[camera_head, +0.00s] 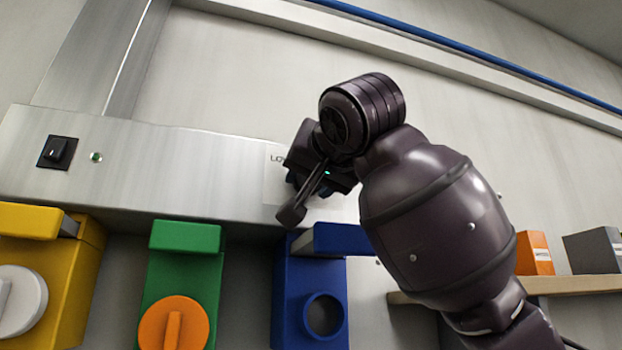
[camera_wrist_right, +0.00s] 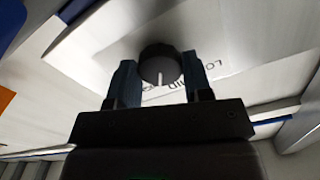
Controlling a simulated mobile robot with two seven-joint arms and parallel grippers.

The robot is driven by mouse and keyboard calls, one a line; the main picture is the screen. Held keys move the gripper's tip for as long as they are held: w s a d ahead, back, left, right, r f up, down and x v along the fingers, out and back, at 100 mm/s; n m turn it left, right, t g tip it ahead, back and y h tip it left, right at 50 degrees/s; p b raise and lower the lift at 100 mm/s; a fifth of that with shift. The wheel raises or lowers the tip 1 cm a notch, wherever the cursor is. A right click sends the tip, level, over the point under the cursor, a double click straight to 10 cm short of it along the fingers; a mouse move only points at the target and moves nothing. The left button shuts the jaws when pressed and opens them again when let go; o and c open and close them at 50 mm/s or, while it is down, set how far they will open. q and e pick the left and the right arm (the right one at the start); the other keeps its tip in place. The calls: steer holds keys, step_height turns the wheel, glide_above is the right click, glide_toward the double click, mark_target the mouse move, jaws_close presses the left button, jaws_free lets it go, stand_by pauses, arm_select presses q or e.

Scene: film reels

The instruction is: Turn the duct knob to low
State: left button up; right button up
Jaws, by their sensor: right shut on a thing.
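The duct knob (camera_wrist_right: 160,63) is a dark round knob with a white pointer line, in the middle of the right wrist view. The pointer line is towards the bottom of that picture. The knob sits on a white label (camera_wrist_right: 235,50) with partly readable lettering. My right gripper (camera_wrist_right: 160,76) has one finger on each side of the knob and is shut on it. In the head view my right gripper (camera_head: 308,184) is against the metal panel's label (camera_head: 274,170), where "LO" shows; it hides the knob there. My left gripper is not in view.
A metal panel (camera_head: 190,165) carries a black switch (camera_head: 57,152) and a green light (camera_head: 96,157). Below it are yellow (camera_head: 75,275), green (camera_head: 185,270) and blue (camera_head: 295,290) units. At right, a wooden shelf (camera_head: 570,285) holds orange (camera_head: 534,253) and grey (camera_head: 592,250) boxes.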

steer(key=n, duration=0.3)
steer(key=shift+n, duration=0.4)
steer(key=n, duration=0.4)
steer(key=shift+d+n, duration=0.1)
steer(key=shift+n, duration=0.2)
steer(key=n, duration=0.4)
steer(key=shift+p, duration=0.4)
steer(key=shift+n, duration=1.2)
steer(key=o, duration=0.9)
